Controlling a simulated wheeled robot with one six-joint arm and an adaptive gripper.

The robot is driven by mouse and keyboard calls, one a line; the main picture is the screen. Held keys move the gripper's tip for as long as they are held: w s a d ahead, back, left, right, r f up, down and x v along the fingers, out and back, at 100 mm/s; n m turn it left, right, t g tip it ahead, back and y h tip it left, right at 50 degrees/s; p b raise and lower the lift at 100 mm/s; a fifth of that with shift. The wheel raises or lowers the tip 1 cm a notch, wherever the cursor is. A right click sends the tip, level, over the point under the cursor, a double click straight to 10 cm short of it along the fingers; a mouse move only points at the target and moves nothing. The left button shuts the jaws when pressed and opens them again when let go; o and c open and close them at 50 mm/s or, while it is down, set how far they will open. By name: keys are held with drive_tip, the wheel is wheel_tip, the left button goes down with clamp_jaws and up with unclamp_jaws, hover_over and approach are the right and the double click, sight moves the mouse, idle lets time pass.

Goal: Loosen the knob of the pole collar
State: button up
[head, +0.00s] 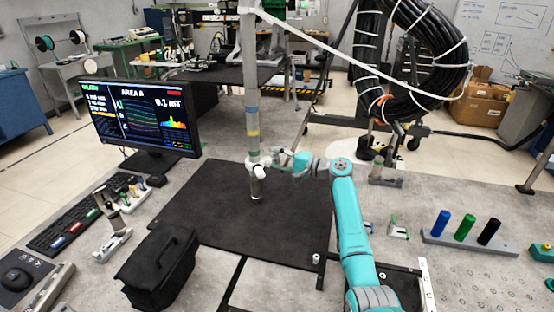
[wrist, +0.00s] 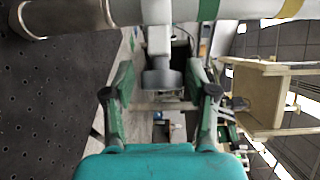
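The pole (head: 252,100) stands upright on the black plate, with colored bands along it. The white pole collar (head: 257,165) is around its lower part. My gripper (head: 284,158) is to the right of the collar, pointing at it. In the wrist view the pole (wrist: 80,14) runs across the top and the collar (wrist: 158,38) shows at the middle. The dark grey knob (wrist: 161,79) sticks out from the collar toward my gripper (wrist: 160,82). The two green fingers are open, one on each side of the knob, with visible gaps. The knob is hard to make out in the head view.
The black plate (head: 205,215) lies on the grey table. A monitor (head: 140,115) and keyboard (head: 80,215) are left of the pole, and a black case (head: 158,268) is in front. A large cable coil (head: 440,50) hangs behind at the right. Colored cylinders (head: 464,227) stand at the right.

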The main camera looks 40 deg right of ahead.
drive_tip(key=v, duration=1.2)
idle(0.3)
drive_tip(key=w+a+y, duration=0.1)
drive_tip(key=w+a, duration=0.1)
drive_tip(key=w, duration=0.1)
drive_tip(key=w+a+n+g+y, duration=0.1)
drive_tip(key=w, duration=0.3)
drive_tip(key=w+a+n+g+y, duration=0.1)
drive_tip(key=w+a, duration=0.1)
drive_tip(key=w, duration=0.1)
drive_tip(key=shift+w+a+f, duration=0.25)
drive_tip(key=shift+w+a, duration=0.05)
drive_tip(key=shift+c, duration=0.3)
drive_tip(key=shift+n, duration=0.3)
clamp_jaws()
